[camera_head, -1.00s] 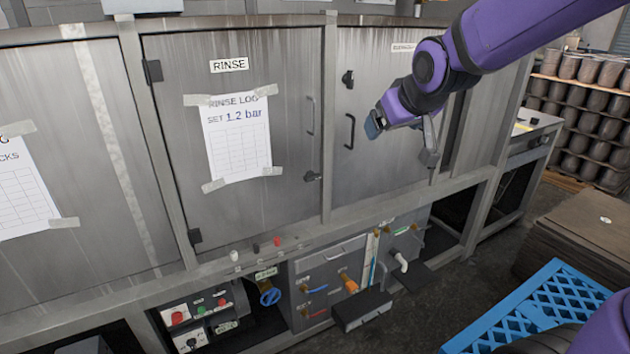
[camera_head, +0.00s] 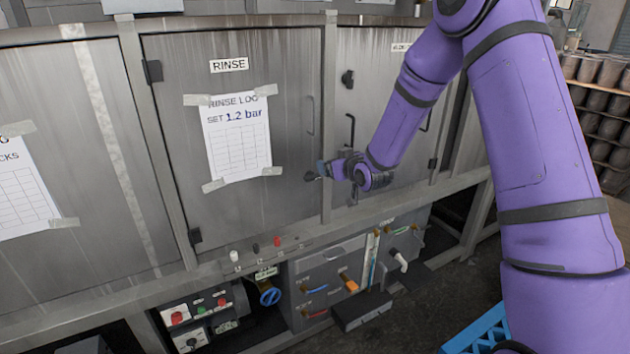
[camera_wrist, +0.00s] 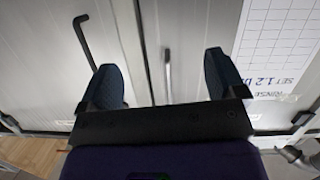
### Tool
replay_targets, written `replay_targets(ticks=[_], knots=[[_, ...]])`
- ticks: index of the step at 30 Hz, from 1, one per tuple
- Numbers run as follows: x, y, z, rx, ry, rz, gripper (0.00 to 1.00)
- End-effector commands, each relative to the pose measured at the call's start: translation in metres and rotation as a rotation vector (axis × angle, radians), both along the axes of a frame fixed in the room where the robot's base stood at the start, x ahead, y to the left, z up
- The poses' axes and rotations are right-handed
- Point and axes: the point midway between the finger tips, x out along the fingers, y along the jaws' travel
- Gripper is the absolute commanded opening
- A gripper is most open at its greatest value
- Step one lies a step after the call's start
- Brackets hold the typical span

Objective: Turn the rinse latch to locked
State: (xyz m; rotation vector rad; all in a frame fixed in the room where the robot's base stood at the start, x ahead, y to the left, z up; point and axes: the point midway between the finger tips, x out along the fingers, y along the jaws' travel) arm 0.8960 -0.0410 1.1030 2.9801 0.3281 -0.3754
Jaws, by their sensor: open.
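The rinse latch (camera_head: 309,176) is a small dark fitting at the lower right edge of the grey RINSE door (camera_head: 260,210), below its handle. Only its left part shows; my gripper hides the rest, so I cannot tell its setting. My gripper (camera_head: 324,170) is at the latch's right in the head view; I cannot tell whether they touch. In the wrist view its two blue-grey fingers (camera_wrist: 165,80) stand apart with nothing between them but the door surface and handle behind. I cannot make out the latch in the wrist view.
The RINSE door's slim handle (camera_head: 310,115) is just above the latch. The neighbouring door's dark handle (camera_head: 350,130) is close on the right; it also shows in the wrist view (camera_wrist: 85,40). A taped log sheet (camera_head: 237,140) is on the RINSE door. Controls and valves (camera_head: 340,285) lie below.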

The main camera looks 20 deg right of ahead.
Motion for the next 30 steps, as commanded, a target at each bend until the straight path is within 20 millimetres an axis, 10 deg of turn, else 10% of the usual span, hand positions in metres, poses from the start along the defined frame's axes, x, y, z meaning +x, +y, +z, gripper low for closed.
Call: replay_targets(ticks=[12,20,30], knots=[[0.017,0.005,-0.105,0.125,-0.194,0.021,0.89],[0.019,0.007,-0.120,0.148,-0.235,0.021,0.89],[0.067,0.018,-0.120,0.149,-0.235,0.020,0.89]])
